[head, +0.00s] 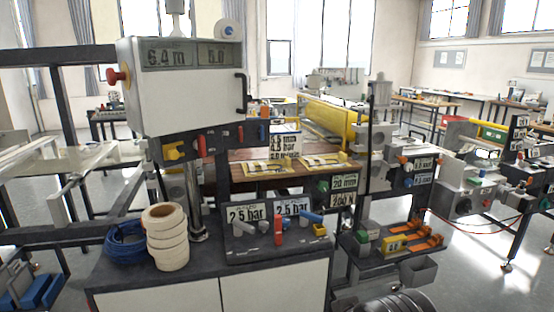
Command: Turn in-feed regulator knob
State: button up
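No label that names the in-feed regulator is readable, so I cannot tell which knob it is. A dark panel (262,252) on the cabinet top carries two displays reading 2.5 bar, the left display (246,213) and the right display (292,207). To the right, a green knob (323,186) sits beside a 20 mm and 200 N display (344,190). My gripper is not visible.
A stack of cream tape rolls (168,247) and a blue cable coil (125,246) stand on the cabinet's left. A white control box (187,85) with a red button rises above. A tray (378,251) with orange-handled tools is at right. Open floor (475,290) shows at lower right.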

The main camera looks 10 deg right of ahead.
aim_at(264, 225)
jog(key=i, duration=1.3)
